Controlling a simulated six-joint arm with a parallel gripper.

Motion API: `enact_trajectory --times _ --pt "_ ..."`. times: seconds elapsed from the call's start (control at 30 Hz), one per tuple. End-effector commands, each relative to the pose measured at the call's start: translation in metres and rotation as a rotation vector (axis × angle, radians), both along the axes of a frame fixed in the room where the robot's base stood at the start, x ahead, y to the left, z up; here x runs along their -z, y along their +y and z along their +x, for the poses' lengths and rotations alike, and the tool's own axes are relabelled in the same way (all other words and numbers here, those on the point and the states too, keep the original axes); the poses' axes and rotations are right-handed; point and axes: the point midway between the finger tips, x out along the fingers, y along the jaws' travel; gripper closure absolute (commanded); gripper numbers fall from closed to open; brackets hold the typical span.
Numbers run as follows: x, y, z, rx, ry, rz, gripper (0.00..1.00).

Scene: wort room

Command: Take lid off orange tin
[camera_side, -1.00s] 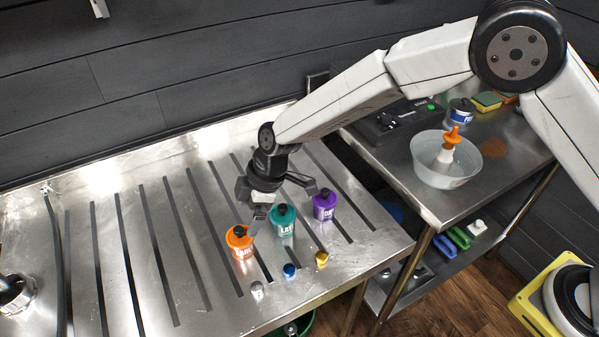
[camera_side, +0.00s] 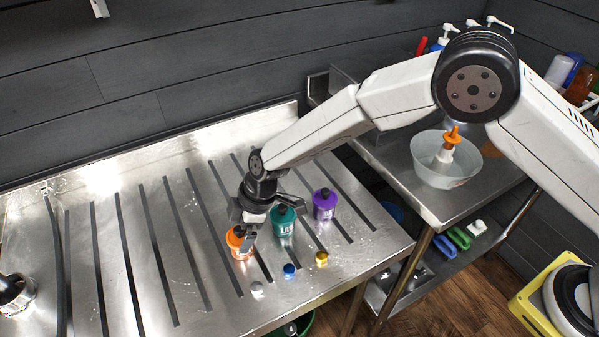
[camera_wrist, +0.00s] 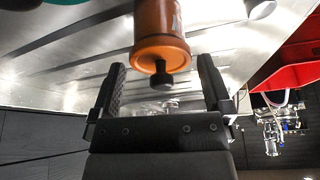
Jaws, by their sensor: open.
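The orange tin (camera_side: 240,246) stands upright on the slotted steel bench, at the left end of a row of three tins. Its orange lid (camera_wrist: 161,50) has a black knob (camera_wrist: 161,78), seen close in the wrist view. My gripper (camera_side: 245,229) is at the top of the orange tin in the side view, partly covering its lid. In the wrist view my gripper (camera_wrist: 160,78) is open, with one finger on each side of the knob and clear gaps to both. Nothing is held.
A teal tin (camera_side: 283,222) stands close to the right of my gripper, with a purple tin (camera_side: 324,205) beyond it. Small silver (camera_side: 257,289), blue (camera_side: 289,270) and gold (camera_side: 321,258) pieces sit in front. The bench to the left (camera_side: 150,270) is clear.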

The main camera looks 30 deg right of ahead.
Motion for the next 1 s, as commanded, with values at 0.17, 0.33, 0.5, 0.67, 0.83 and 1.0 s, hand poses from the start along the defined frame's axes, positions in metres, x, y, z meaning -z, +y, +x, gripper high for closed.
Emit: enact_trajectory --times 0.17,0.33,0.5,0.67,0.83,1.0 --pt "-0.0001 0.0001 -0.0001 0.0 0.0 0.0 0.0" --pt "-0.0002 -0.0001 -0.0001 0.0 0.0 0.0 0.0" --pt "-0.0002 -0.0001 -0.0001 0.0 0.0 0.0 0.29" --pt "-0.0003 0.0 0.0 0.0 0.0 0.0 0.7" --pt "-0.0004 0.0 0.0 0.0 0.0 0.0 0.7" --pt "-0.0033 0.0001 0.0 0.0 0.0 0.001 0.7"
